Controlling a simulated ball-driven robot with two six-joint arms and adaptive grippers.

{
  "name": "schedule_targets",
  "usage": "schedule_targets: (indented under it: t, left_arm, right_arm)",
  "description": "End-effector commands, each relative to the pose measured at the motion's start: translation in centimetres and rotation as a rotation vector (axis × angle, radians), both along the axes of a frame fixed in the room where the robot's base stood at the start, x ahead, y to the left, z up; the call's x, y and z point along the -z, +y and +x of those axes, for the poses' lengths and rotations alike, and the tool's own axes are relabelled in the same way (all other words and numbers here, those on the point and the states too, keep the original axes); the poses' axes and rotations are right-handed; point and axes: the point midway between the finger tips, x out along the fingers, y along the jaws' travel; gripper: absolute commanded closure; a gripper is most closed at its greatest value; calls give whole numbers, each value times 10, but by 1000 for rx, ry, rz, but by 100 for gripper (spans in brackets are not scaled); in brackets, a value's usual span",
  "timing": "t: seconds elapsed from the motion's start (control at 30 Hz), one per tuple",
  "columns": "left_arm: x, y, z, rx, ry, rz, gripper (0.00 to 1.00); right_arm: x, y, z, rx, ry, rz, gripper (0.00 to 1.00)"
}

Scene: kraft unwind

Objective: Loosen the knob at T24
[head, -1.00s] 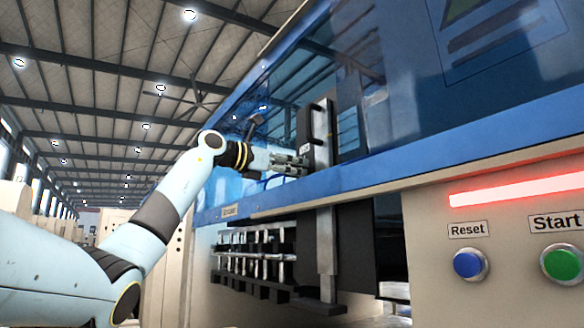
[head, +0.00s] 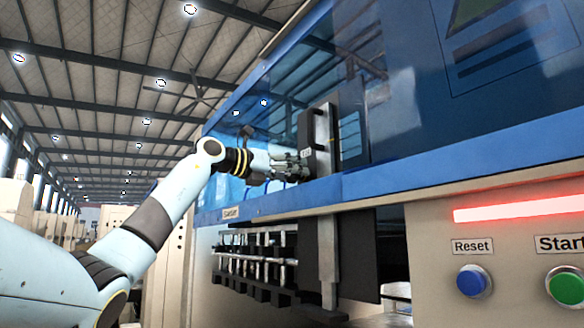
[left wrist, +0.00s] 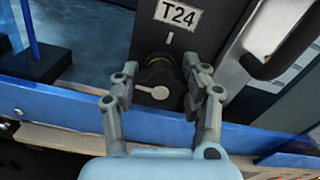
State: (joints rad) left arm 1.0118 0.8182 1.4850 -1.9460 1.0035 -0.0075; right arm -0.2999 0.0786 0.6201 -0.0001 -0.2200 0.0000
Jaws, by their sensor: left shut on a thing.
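The T24 label (left wrist: 178,14) is on a dark upright block in the left wrist view. Below it is a black knob (left wrist: 158,84) with a pale pointer mark aimed to the left. A short white tick (left wrist: 170,38) is on the block between label and knob. My left gripper (left wrist: 158,80) has its fingers on both sides of the knob and is shut on it. In the head view my left gripper (head: 300,165) is at the dark block (head: 318,140) inside the blue machine; the knob is hidden there. My right gripper is not in view.
A blue machine rail (head: 400,180) runs below the block. A dark handle (left wrist: 284,52) is right of the block. A control panel with a blue Reset button (head: 474,281), a green Start button (head: 566,286) and a lit red bar (head: 520,209) is at the right.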

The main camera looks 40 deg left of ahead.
Motion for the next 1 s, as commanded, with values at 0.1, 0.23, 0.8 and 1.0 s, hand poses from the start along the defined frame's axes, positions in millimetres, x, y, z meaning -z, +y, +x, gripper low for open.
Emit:
schedule_targets:
  t: [0.1, 0.23, 0.8, 1.0]
  left_arm:
    - [1, 0, 1, 1, 35, -98, 88]
    - [1, 0, 1, 1, 63, -200, 88]
    - [2, 1, 1, 1, 128, -435, 88]
    - [2, 1, 1, 0, 130, -445, 88]
  right_arm:
    - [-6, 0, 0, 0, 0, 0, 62]
    - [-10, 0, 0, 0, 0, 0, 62]
    - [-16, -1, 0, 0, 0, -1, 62]
    - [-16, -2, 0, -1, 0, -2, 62]
